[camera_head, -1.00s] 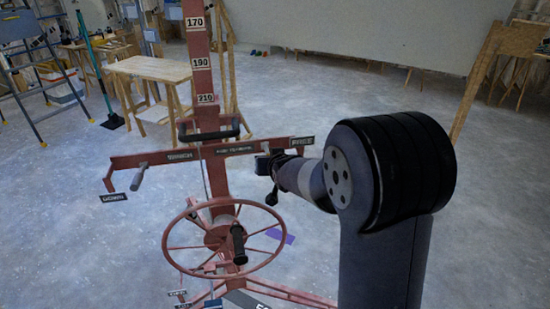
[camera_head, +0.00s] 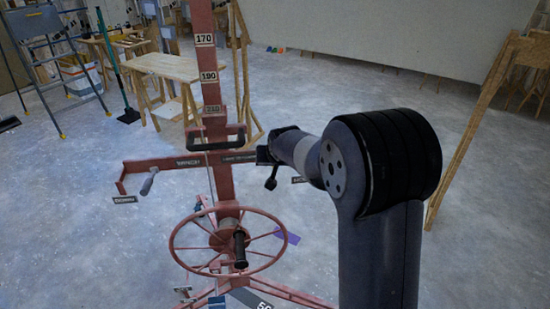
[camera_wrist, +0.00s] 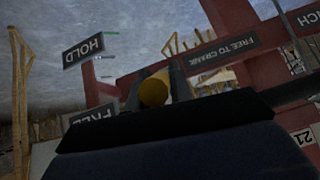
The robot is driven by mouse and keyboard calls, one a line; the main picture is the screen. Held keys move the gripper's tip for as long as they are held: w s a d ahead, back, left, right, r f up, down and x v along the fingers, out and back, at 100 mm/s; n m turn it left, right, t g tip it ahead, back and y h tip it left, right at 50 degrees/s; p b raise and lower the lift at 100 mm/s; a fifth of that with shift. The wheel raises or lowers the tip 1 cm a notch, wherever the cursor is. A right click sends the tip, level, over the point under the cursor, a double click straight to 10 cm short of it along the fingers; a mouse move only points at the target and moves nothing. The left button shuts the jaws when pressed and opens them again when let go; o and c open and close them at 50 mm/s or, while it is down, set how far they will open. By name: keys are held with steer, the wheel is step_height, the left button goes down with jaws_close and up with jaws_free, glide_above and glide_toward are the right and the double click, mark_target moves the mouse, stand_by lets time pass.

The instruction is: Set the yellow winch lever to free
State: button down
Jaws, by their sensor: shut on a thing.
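In the wrist view the yellow winch lever (camera_wrist: 153,92) shows as a round yellow end between the two dark fingers. My gripper (camera_wrist: 157,88) is shut on it. A HOLD sign (camera_wrist: 83,48) is to the upper left of the lever, and a FREE sign (camera_wrist: 93,118) is to the lower left, partly hidden by my gripper's body. In the head view my gripper (camera_head: 266,156) is at the right part of the red lift's crossbar (camera_head: 222,157). The lever itself is hidden there.
The red panel lift (camera_head: 226,185) has a handwheel (camera_head: 172,247) low in front and a side crank handle (camera_head: 149,182) at left. A wooden table (camera_head: 170,65) and a ladder (camera_head: 45,85) stand behind. The floor to the right is clear up to a leaning wooden frame (camera_head: 480,110).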

steer(key=shift+w+r+p, duration=0.1)
steer(key=shift+r+p, duration=0.05)
steer(key=shift+p, duration=0.2)
stand_by(0.3)
steer(key=c, duration=1.3)
jaws_free()
steer(key=b+v, duration=0.2)
steer(key=v, duration=0.8)
steer(key=shift+r, duration=0.45)
